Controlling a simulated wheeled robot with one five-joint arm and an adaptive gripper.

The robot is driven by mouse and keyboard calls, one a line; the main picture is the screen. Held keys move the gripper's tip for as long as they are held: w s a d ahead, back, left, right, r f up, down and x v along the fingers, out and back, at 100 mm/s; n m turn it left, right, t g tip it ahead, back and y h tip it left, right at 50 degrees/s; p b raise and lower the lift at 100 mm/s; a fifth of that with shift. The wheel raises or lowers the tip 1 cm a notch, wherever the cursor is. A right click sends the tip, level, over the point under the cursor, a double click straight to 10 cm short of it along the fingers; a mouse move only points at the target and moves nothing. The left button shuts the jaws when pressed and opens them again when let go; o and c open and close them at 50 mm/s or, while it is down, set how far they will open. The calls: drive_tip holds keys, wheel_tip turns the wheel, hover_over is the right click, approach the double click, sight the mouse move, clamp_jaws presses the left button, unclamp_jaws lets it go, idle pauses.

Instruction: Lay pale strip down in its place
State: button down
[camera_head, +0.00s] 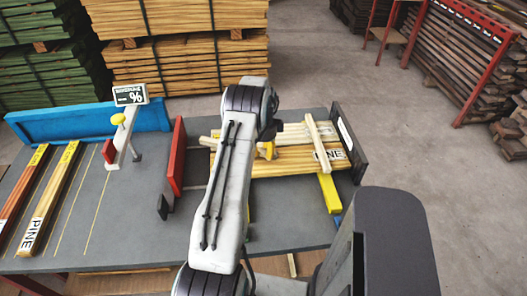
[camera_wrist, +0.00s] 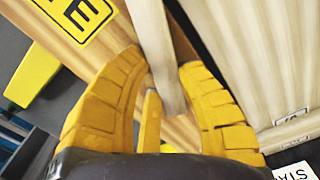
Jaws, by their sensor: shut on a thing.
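My gripper (camera_wrist: 165,85) has its yellow fingers closed around a narrow pale strip (camera_wrist: 150,35) in the wrist view. The strip runs up between the fingers, close over a pine board (camera_wrist: 75,55) with a yellow label. In the head view my gripper (camera_head: 268,150) is over the pine boards (camera_head: 290,163), largely hidden behind my arm. Another pale strip (camera_head: 318,143) lies crosswise on the boards near their right end. The held strip is mostly hidden by my arm in the head view, so its contact with the boards cannot be told.
A red plate (camera_head: 178,155) stands left of the boards and a dark plate (camera_head: 349,145) right. A yellow block (camera_head: 329,192) lies in front. Labelled boards (camera_head: 48,197) lie at the table's left, near a small sign (camera_head: 130,94). Grey tabletop (camera_head: 120,215) is clear left of my arm.

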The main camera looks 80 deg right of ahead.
drive_tip(key=c, duration=0.9)
unclamp_jaws()
